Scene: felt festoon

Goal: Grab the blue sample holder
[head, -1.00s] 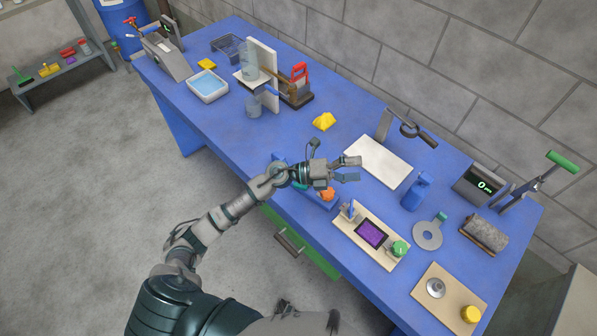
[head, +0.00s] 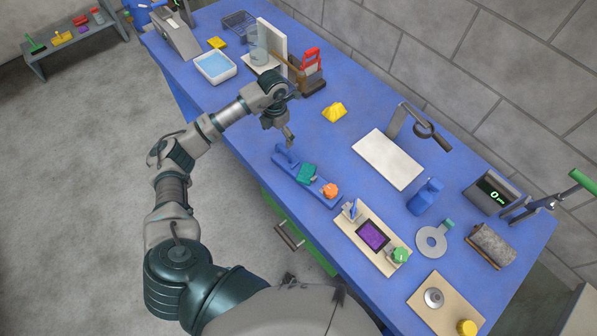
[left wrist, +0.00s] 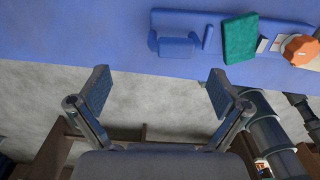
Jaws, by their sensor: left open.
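A long blue holder (head: 323,191) lies near the front edge of the blue table, with a raised blue part at its left end. A green block (head: 307,173) and an orange lump (head: 330,190) sit on it. In the left wrist view the holder's raised blue end (left wrist: 178,46) shows at the top, with the green block (left wrist: 240,38) and orange piece (left wrist: 299,49) to its right. My left gripper (head: 289,140) is just beyond the holder's left end in the head view. In the wrist view its fingers (left wrist: 160,92) are apart with nothing between them. My right gripper is not in view.
A board with a purple screen (head: 373,236) lies right of the holder. A clear beaker on a white stand (head: 257,45) is behind the left arm. Bare table surrounds the yellow piece.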

